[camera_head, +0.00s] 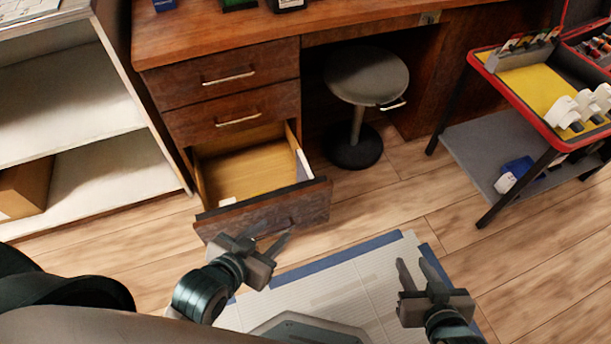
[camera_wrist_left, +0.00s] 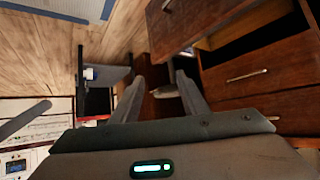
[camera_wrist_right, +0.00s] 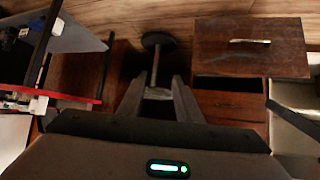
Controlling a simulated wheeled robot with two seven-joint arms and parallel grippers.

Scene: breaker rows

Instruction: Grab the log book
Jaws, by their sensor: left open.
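I cannot pick out the log book for sure. The open bottom drawer (camera_head: 245,165) of the wooden desk holds a narrow white and dark item (camera_head: 303,164) against its right wall, too small to identify. A small white piece (camera_head: 228,200) lies near the drawer's front. My left gripper (camera_head: 256,238) is open and empty, in front of the drawer front. My right gripper (camera_head: 413,262) is open and empty, further right over the floor. Both wrist views show the fingers apart with nothing between them.
A grey round stool (camera_head: 366,76) stands right of the drawers. A red-edged cart (camera_head: 520,95) stands at the right. White shelves (camera_head: 80,105) stand at the left. A lined, blue-edged mat (camera_head: 375,275) lies on the floor below my grippers. Several items sit on the desk's top edge, cut off.

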